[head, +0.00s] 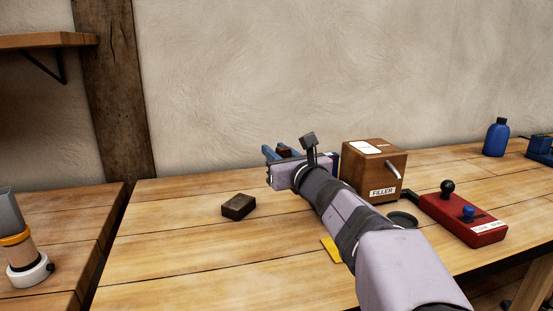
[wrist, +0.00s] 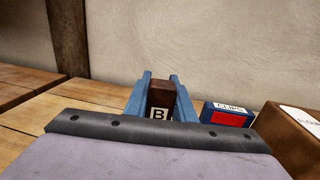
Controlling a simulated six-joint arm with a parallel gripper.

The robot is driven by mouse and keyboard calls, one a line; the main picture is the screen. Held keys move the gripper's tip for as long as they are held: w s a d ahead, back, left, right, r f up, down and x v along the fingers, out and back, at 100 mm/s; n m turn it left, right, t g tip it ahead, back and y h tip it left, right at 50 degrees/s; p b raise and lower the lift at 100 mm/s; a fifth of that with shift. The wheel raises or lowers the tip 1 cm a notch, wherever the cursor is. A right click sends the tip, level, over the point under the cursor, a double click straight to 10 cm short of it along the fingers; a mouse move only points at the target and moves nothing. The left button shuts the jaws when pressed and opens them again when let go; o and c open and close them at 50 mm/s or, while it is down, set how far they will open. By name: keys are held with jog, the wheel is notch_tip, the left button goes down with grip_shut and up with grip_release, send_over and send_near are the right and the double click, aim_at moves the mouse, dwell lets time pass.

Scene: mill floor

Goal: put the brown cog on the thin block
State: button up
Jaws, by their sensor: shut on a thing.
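My gripper (head: 283,153) has blue fingers, reaches over the back of the table and is shut on a brown piece marked B. That piece (wrist: 160,95) stands between the fingers (wrist: 160,92) in the wrist view, box-like, with a white label; no cog teeth show. In the head view only its top (head: 284,148) shows. A low dark brown block (head: 238,206) lies on the table to the left of and nearer than my gripper. A flat yellow piece (head: 331,250) lies partly hidden under my arm. I cannot tell which of these is the thin block.
A brown box labelled FILLER (head: 374,172) stands right of my gripper. A box labelled CLIPS (wrist: 229,115) is beside it. A red control box (head: 474,229) with knobs and a blue bottle (head: 496,138) are further right.

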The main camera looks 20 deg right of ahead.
jog(key=shift+w+r+p, duration=0.1)
jog(key=shift+r+p, duration=0.8)
jog(key=shift+p, duration=0.1)
jog(key=w+a+f+n+y+p, duration=0.3)
jog(key=w+p, duration=0.5)
jog(key=p, duration=0.9)
jog(key=s+a+r+n+g+y, duration=0.3)
jog(key=a+r+n+g+y, duration=0.15)
jog(key=a+y, duration=0.35)
notch_tip(320, 180, down, 10)
jog(key=a, duration=0.1)
jog(key=shift+s+a+r+h, duration=0.15)
jog(key=shift+h, duration=0.25)
jog(key=shift+f+g, duration=0.2)
jog(key=shift+g, duration=0.05)
